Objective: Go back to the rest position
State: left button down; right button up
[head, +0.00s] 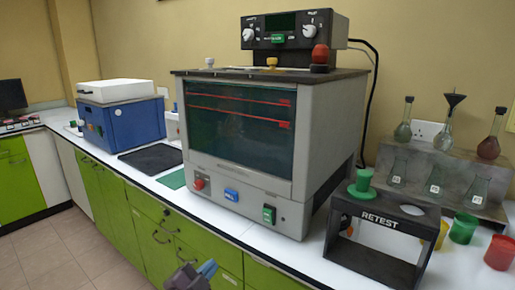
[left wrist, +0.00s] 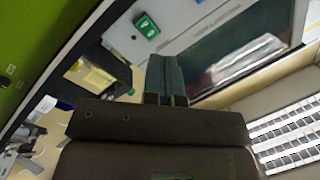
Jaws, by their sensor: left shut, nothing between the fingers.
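My left gripper (head: 205,270) shows at the bottom edge of the head view, in front of the green cabinets and below the counter edge. Its fingers are shut and hold nothing. In the left wrist view the shut fingers (left wrist: 167,72) point toward the large grey machine (left wrist: 185,25), whose green switch (left wrist: 146,26) shows there. My right gripper is in neither view.
The grey machine (head: 300,190) with a dark window stands on the white counter (head: 225,222). Flasks stand on a grey rack (head: 425,165) at right. A blue box (head: 125,122) is at left. The floor (head: 60,255) is clear.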

pick_arm(q)
jog(key=s+a+f+n+g+y+p, duration=0.1)
jog(key=s+a+f+n, duration=0.3)
jog(key=s, duration=0.6)
jog(key=s+a+f+n+g+y+p, duration=0.1)
jog(key=s+a+f+n+y, duration=0.3)
jog(key=s, duration=0.6)
jog(key=s+a+f+n+g+y+p, duration=0.1)
jog(key=s+a+f+n+g+y, duration=0.1)
jog(key=s+a+f+n, duration=0.3)
jog(key=s+a+f+g, duration=0.1)
jog(key=s+a+f, duration=0.2)
jog(key=s+f, duration=0.1)
jog(key=shift+s+f+y+p, duration=0.3)
jog(key=shift+s+y+p, duration=0.1)
jog(key=shift+s, duration=0.5)
